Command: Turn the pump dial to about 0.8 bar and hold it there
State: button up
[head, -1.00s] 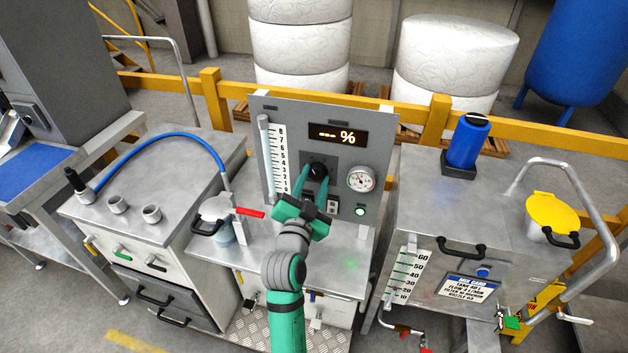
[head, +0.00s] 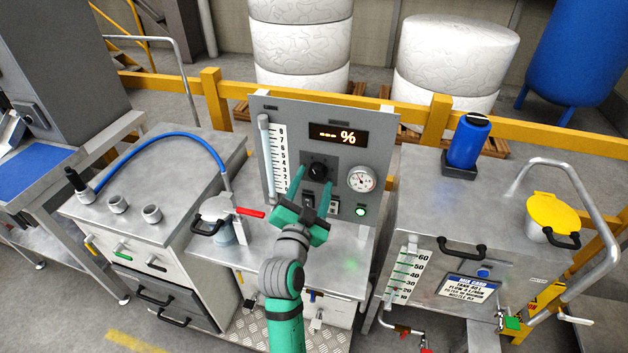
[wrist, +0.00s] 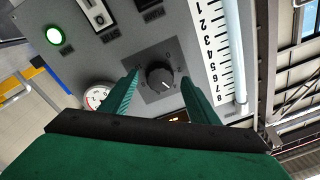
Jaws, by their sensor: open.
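The pump dial is a black round knob (head: 317,171) on the grey upright panel (head: 380,125), below a display (head: 338,136) reading "--- %". The knob also shows in the wrist view (wrist: 160,75) with a light pointer mark and a printed scale around it. My gripper (head: 313,183) is open in front of the panel, its green fingers on either side of the knob with gaps between. The wrist view shows the two fingers (wrist: 158,92) apart, neither touching the knob. A round pressure gauge (head: 361,179) sits right of the knob; its needle reading is too small to tell.
A lit green lamp (head: 361,211) and switches (head: 333,207) sit below the gauge. A numbered level tube (head: 265,160) stands at the panel's left edge. A red-handled lever (head: 250,212) and a lidded pot (head: 220,208) are on the bench left of my arm.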

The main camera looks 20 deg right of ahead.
jog(key=v, duration=0.9)
jog(key=shift+s+a, duration=0.15)
jog(key=shift+a, duration=0.1)
jog(key=s+a+f+n+y, duration=0.45)
jog(key=s+f, duration=0.25)
jog(key=f, duration=0.2)
jog(key=s+a+f+n+y, duration=0.3)
jog(key=s+f+n, duration=0.3)
jog(key=s+f, duration=0.2)
jog(key=s+a+f+n+y, duration=0.1)
jog(key=s+a, duration=0.2)
jog(key=s, duration=0.7)
jog(key=s+a+f+n+y, duration=0.1)
jog(key=s+a, duration=0.2)
jog(key=s, duration=0.8)
